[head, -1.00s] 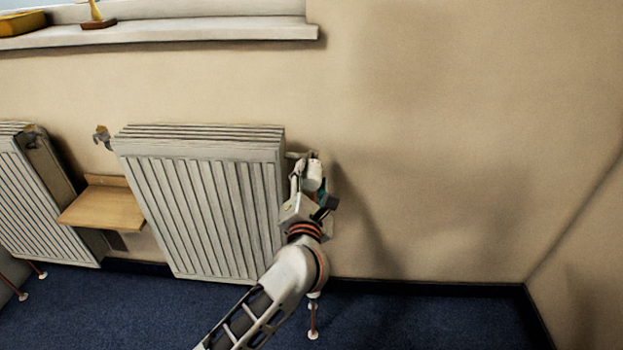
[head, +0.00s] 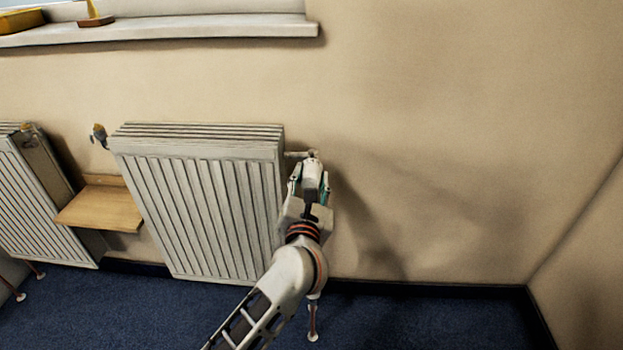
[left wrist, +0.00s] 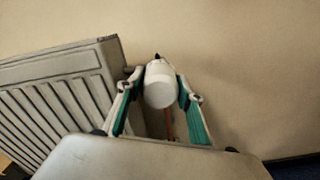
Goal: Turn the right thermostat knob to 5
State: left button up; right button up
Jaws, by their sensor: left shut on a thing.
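The right thermostat knob (head: 313,176) is a white cylinder at the upper right corner of the near radiator. It also shows in the left wrist view (left wrist: 160,88), end-on, with a dark tip behind it. My left gripper (head: 311,184) is shut on the knob, one finger on each side of it. In the left wrist view its green-padded fingers (left wrist: 160,92) flank the knob. The number on the knob's scale cannot be read. My right gripper is in neither view.
The ribbed white radiator (head: 205,205) stands just left of my left gripper. A wooden shelf (head: 100,208) sits between it and a second radiator (head: 40,205). A window sill (head: 170,30) runs above. The wall to the right is bare.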

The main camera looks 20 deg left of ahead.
pick_arm(q)
jog(key=shift+f+n, duration=0.25)
jog(key=shift+n, duration=0.75)
jog(key=shift+n+b, duration=0.5)
jog(key=shift+n, duration=1.1)
jog(key=shift+r+n+b, duration=0.1)
jog(key=shift+n+b, duration=0.45)
jog(key=shift+n, duration=0.35)
jog(key=shift+r, duration=0.1)
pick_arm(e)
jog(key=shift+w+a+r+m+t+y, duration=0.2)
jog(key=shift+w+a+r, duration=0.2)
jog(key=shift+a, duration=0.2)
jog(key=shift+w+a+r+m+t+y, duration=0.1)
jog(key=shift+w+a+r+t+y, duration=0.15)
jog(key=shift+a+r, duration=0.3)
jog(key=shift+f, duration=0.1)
